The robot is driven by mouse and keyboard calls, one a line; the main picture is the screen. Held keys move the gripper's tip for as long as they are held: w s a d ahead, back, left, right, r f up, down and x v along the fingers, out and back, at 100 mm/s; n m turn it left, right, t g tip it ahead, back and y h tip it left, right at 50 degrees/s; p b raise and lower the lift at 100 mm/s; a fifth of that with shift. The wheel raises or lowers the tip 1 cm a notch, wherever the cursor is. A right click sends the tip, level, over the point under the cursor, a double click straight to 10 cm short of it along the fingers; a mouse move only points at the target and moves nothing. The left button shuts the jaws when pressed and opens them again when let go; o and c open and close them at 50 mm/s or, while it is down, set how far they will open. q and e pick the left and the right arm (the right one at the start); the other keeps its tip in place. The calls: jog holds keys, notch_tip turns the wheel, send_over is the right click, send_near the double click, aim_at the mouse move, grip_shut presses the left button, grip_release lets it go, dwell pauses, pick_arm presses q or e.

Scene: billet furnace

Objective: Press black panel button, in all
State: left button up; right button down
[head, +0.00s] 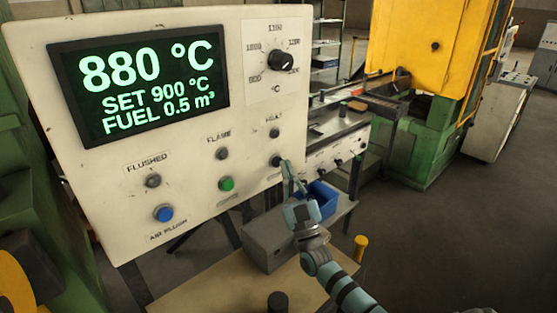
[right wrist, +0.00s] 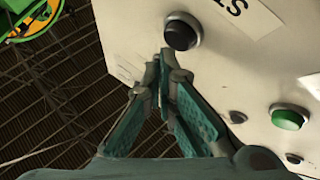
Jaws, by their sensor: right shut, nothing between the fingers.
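The cream panel (head: 110,165) fills the left of the head view. Its black button (head: 277,160) is at the lower right of the panel, below a small dark lamp (head: 274,133). My right gripper (head: 288,166) is shut and empty, its tips right beside the black button. In the right wrist view the black button (right wrist: 181,34) is just above and right of the closed fingertips (right wrist: 163,56). I cannot tell whether they touch it. My left gripper is not in view.
The panel also carries a green button (head: 227,184), a blue button (head: 163,213), a black dial (head: 281,60) and a screen reading 880 °C, set 900 °C, fuel 0.5 m³ (head: 140,85). A blue bin (head: 321,200) stands behind my right gripper. Open floor lies at right.

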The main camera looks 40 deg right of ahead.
jog(key=shift+s, duration=0.15)
jog(key=s+p, duration=0.1)
jog(key=s, duration=0.1)
jog(key=s+p, duration=0.2)
jog(key=s, duration=0.1)
jog(key=shift+d, duration=0.2)
dwell(0.4)
dwell(0.6)
